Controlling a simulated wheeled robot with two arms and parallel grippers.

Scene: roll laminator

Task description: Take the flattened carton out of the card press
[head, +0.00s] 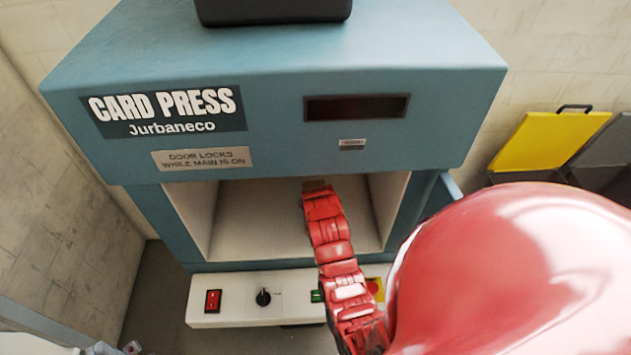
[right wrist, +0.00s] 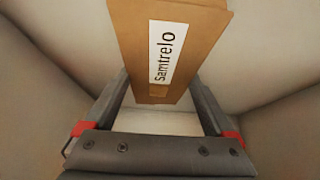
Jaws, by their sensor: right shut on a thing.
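The card press (head: 270,60) is a blue-green machine with its front opening uncovered and a pale chamber (head: 260,215) inside. My right arm reaches into that chamber. In the right wrist view my right gripper (right wrist: 160,92) is shut on the flattened carton (right wrist: 195,45), a brown piece with a white "Samtrelo" label. In the head view only a small brownish bit of the carton (head: 316,185) shows beyond the red wrist; the right fingers are hidden there. My left gripper (head: 108,348) is at the bottom left edge, mostly cut off, away from the press.
A control panel (head: 235,308) with a red switch, a black knob and a green button sits below the opening. The press door (head: 450,190) stands open at the right. A bin with a yellow lid (head: 550,145) stands farther right. Walls flank the press.

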